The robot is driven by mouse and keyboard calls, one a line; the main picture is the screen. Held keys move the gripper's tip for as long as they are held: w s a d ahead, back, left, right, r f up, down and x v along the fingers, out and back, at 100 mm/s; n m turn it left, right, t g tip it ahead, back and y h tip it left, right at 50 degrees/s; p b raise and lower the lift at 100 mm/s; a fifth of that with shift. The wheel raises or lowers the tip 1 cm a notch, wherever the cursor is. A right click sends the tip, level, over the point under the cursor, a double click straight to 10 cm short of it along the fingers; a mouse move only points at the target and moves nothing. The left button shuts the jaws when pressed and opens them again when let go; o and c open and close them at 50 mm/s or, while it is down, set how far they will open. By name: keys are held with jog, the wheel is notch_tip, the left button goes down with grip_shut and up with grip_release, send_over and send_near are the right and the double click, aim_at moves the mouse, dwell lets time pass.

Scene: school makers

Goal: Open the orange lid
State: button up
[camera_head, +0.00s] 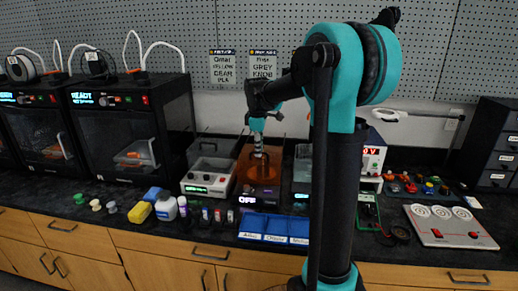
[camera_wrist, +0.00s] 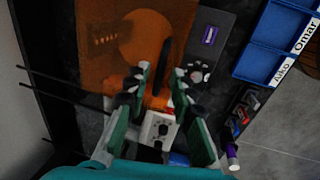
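The orange lid (camera_head: 245,163) is see-through and sits closed on the middle machine on the bench. In the wrist view the orange lid (camera_wrist: 95,75) fills the upper left, with a dark, bar-like handle (camera_wrist: 163,66) near its right side. My gripper (camera_head: 258,152) points down over this lid. In the wrist view my gripper (camera_wrist: 160,80) is open, with a finger on each side of the handle's near end. Nothing is seen held. I cannot tell whether either finger touches the handle or lid. My arm hides part of the machine in the head view.
Grey-lidded machines stand left (camera_head: 207,165) and right (camera_head: 302,170) of it, close by. Blue labelled trays (camera_head: 273,228) lie in front. Small bottles and a white bottle (camera_head: 166,208) stand front left. 3D printers (camera_head: 125,130) are further left. A pegboard wall is behind.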

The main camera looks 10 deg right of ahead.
grip_shut()
jog(key=w+d, duration=0.2)
jog(key=w, duration=0.6)
jog(key=w+d, duration=0.3)
jog(key=w, duration=0.6)
jog(key=shift+d, duration=0.25)
jog(key=shift+s, duration=0.1)
jog(key=shift+o, duration=1.3)
grip_release()
